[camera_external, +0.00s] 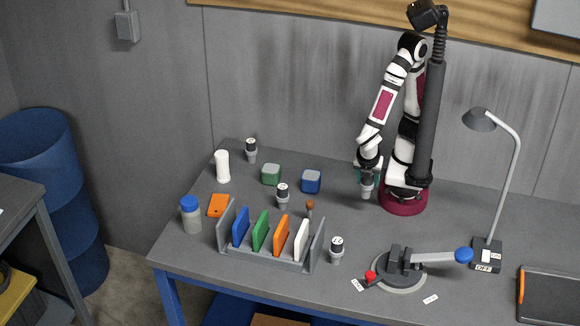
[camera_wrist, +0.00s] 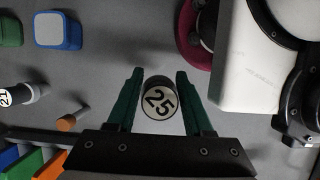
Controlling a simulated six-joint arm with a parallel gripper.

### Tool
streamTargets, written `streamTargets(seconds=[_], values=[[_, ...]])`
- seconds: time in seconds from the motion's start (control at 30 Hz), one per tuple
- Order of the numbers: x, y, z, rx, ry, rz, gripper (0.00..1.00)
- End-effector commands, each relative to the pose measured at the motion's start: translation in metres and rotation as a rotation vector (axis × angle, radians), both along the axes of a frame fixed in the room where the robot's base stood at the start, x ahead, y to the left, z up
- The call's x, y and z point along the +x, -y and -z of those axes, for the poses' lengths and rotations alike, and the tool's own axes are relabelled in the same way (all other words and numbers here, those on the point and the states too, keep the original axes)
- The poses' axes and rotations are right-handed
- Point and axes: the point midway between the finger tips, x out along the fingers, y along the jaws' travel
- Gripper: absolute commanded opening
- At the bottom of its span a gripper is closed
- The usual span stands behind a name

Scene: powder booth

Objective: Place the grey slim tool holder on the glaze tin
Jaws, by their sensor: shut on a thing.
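My gripper (camera_external: 367,173) has its teal fingers on either side of a grey slim tool holder (camera_external: 367,192) and is shut on it. No thing is labelled as the glaze tin. A blue rounded block-like tin (camera_external: 311,181) and a green one (camera_external: 271,175) stand left of my gripper. They also show at the wrist view's upper left, blue (camera_wrist: 57,31) and green (camera_wrist: 10,28).
Similar tool holders stand at the back (camera_external: 251,151), the middle (camera_external: 283,196) and front (camera_external: 336,250). A rack (camera_external: 265,260) holds coloured plates. A white cylinder (camera_external: 222,166), blue-lidded jar (camera_external: 191,214), orange item (camera_external: 218,205), lever device (camera_external: 400,268) and lamp (camera_external: 487,254) surround the work area.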

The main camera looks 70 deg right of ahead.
Motion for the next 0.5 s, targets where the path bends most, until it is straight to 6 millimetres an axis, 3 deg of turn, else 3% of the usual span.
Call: streamTargets(seconds=[0.1, 0.27, 0.37, 0.5], values=[[0.015, 0.020, -0.015, 0.004, 0.004, 0.007, 0.00], [0.030, 0.035, -0.027, 0.003, 0.003, 0.025, 0.00], [0.050, 0.046, -0.036, 0.000, 0.003, 0.119, 0.00], [0.091, 0.077, -0.053, -0.002, 0.004, 0.347, 0.00]])
